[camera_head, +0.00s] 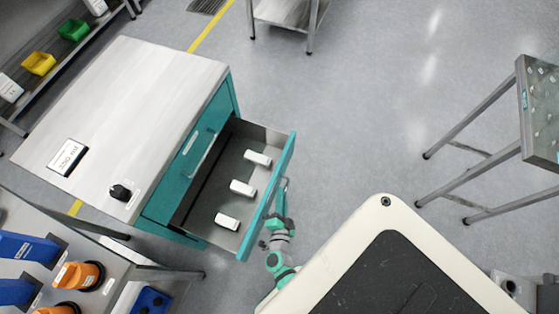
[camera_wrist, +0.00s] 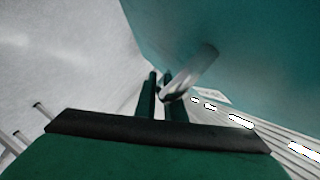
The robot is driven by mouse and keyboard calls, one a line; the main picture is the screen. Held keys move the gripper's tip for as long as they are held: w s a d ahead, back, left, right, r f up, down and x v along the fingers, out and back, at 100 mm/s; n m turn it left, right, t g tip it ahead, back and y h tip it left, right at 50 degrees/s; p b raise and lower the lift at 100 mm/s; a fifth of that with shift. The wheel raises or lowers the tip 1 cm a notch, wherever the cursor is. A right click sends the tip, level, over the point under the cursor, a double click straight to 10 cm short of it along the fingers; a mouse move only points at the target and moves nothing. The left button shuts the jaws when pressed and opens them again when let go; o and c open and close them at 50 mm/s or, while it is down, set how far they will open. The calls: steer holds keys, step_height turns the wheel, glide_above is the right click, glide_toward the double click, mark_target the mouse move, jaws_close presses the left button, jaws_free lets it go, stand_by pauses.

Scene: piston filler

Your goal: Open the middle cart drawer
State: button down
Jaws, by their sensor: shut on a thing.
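The teal cart (camera_head: 150,100) with a pale top stands at the left in the head view. One of its drawers (camera_head: 215,200) is pulled far out, below a shut drawer front (camera_head: 195,150) with its own handle. Three white blocks (camera_head: 242,188) lie in the open drawer. My gripper (camera_head: 283,184) is at the outer face of the open drawer. In the wrist view my gripper (camera_wrist: 162,88) is shut on a metal bar handle (camera_wrist: 192,74) on the teal drawer front (camera_wrist: 250,45). The handle is hidden in the head view.
A bench with orange and blue items (camera_head: 75,275) stands at the lower left, close to the cart. A metal table (camera_head: 535,110) stands at the right. A shelf with bins (camera_head: 38,64) is at the upper left. The floor (camera_head: 370,100) beyond the drawer is clear.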

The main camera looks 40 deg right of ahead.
steer(key=c, duration=1.8)
jaws_free()
steer(key=shift+c, duration=0.2)
steer(key=v, duration=1.1)
steer(key=shift+w+r, duration=0.15)
steer(key=s+a+r+n+t+y, duration=0.1)
steer(key=a+r+n+y, duration=0.2)
steer(key=a+r+n, duration=0.2)
steer(key=s+a+r+n+t+y, duration=0.2)
steer(key=a+r+n+y, duration=0.2)
steer(key=r+n, duration=0.5)
steer(key=s+a+r+n+t+y, duration=0.1)
steer(key=a+r+n+y, duration=0.3)
steer(key=r, duration=0.8)
steer(key=a+n, duration=0.2)
steer(key=a, duration=0.2)
steer(key=shift+s+r+n+t, duration=0.2)
steer(key=shift+s+n+t, duration=0.1)
steer(key=shift+s+n, duration=0.1)
